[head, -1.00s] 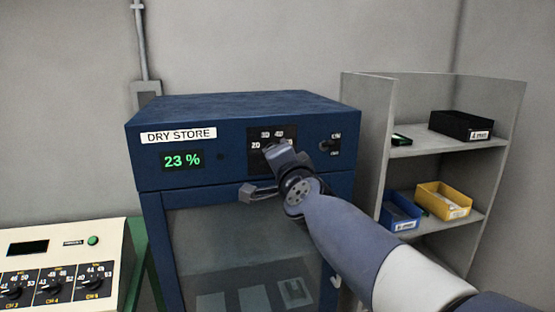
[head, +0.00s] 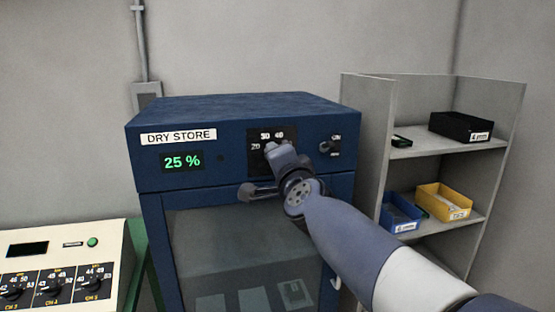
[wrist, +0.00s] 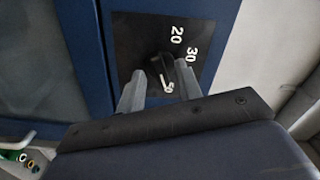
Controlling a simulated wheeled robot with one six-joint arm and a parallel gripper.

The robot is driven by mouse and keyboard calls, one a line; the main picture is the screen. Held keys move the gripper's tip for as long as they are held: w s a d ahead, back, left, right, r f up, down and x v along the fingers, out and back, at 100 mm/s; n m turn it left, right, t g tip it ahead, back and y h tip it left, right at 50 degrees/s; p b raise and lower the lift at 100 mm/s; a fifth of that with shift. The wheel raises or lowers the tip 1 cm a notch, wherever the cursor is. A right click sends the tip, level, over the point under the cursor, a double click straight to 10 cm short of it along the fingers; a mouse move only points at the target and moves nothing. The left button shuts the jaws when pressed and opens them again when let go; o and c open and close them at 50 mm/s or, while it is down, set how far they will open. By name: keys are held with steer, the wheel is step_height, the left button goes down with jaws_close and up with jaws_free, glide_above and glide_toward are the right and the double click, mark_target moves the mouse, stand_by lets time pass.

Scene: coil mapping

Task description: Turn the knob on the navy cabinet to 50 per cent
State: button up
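The navy cabinet (head: 345,155) stands in the middle of the head view, labelled DRY STORE, its green display (head: 182,161) reading 25 %. Its black dial panel (head: 253,134) shows 20, 30 and 40; the higher marks are hidden behind my gripper. My gripper (head: 271,149) is at the dial. The numbers 20 and 30 show beyond the knob.
A small switch (head: 326,147) is on the cabinet, right of the dial. A glass door (head: 230,235) is below. Grey shelves (head: 375,130) with black, blue and yellow bins stand at right. A cream console (head: 105,240) with several knobs is at left.

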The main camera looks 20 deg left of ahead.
steer(key=shift+s, duration=0.1)
steer(key=v, duration=1)
steer(key=shift+s+d+p, duration=0.25)
steer(key=shift+p, duration=0.2)
steer(key=x, duration=1.1)
steer(key=shift+b, duration=0.45)
steer(key=shift+s, duration=0.15)
